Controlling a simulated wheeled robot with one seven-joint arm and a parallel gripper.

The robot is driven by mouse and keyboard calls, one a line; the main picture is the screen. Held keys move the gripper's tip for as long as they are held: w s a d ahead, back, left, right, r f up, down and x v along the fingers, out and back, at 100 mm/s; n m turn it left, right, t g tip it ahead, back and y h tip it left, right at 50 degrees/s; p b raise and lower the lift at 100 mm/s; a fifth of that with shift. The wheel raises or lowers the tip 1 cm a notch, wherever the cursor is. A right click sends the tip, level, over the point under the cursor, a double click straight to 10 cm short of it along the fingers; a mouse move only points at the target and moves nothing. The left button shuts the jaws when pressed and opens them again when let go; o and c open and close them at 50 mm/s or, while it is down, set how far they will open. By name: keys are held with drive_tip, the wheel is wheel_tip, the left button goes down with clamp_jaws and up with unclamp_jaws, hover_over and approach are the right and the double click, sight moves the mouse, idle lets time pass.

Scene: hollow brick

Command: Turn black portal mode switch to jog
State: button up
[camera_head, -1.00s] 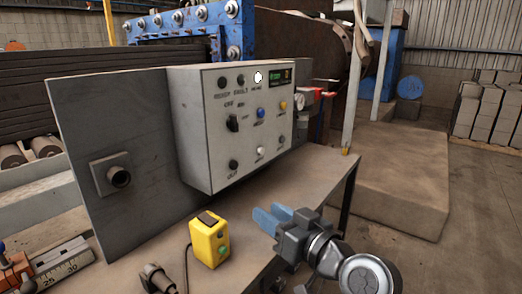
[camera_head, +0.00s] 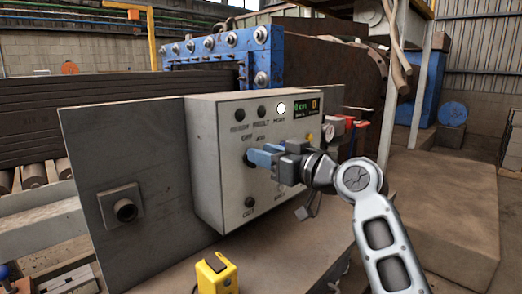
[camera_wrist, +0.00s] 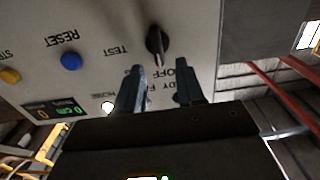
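The black rotary switch (camera_wrist: 156,40) sits on the grey control panel (camera_head: 205,150). In the wrist view, which shows the panel upside down, its handle points down toward my gripper, near the lettering OFF, with TEST to its left. My gripper (camera_wrist: 160,68) is open, with one finger on each side of the handle's line. The fingertips are close to the handle; I cannot tell whether they touch it. In the head view my gripper (camera_head: 254,157) is at the panel face and largely covers the switch.
A blue RESET button (camera_wrist: 71,61) and a yellow button (camera_wrist: 10,75) are beside the switch. A lit white lamp (camera_head: 281,107) and a small display (camera_head: 306,106) are above it. A yellow control box (camera_head: 216,273) stands on the table below.

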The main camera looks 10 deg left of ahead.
drive_tip(key=shift+x, duration=0.95)
drive_tip(key=shift+c, duration=0.2)
clamp_jaws()
